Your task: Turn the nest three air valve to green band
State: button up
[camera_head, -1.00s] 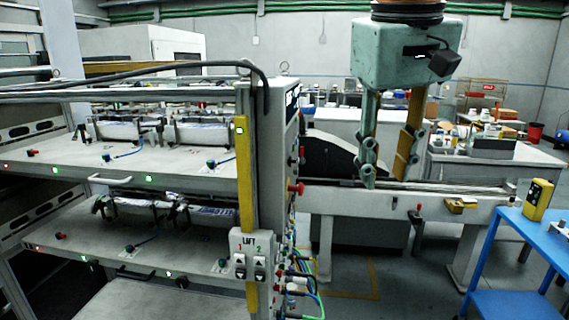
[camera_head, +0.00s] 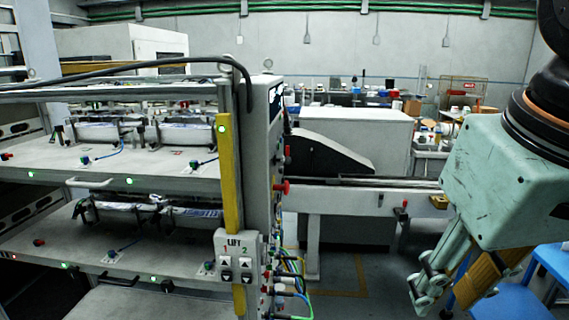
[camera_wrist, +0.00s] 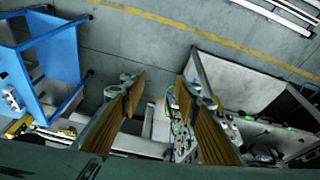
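Several small valve knobs sit on the two shelves of the label magazine at left. On the upper shelf (camera_head: 150,176) are a green-blue knob (camera_head: 86,160) and a green knob (camera_head: 195,165). On the lower shelf are a dark green knob (camera_head: 112,256) and another green knob (camera_head: 208,266). I cannot tell which belongs to nest three, and their bands are too small to read. My gripper (camera_head: 443,295) hangs at the lower right, well away from the magazine. It is open and empty; the wrist view shows its two fingers (camera_wrist: 160,90) apart above the floor.
A yellow post (camera_head: 229,175) and a LIFT panel (camera_head: 237,258) stand at the magazine's right front corner, with a red knob (camera_head: 282,187) and hoses beside them. A blue table (camera_wrist: 50,62) is near my gripper. The floor between is clear.

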jog(key=s+f, duration=0.4)
jog(key=shift+s+d+m, duration=0.3)
jog(key=shift+d+m, duration=0.05)
jog(key=shift+m, duration=0.05)
dwell(1.1)
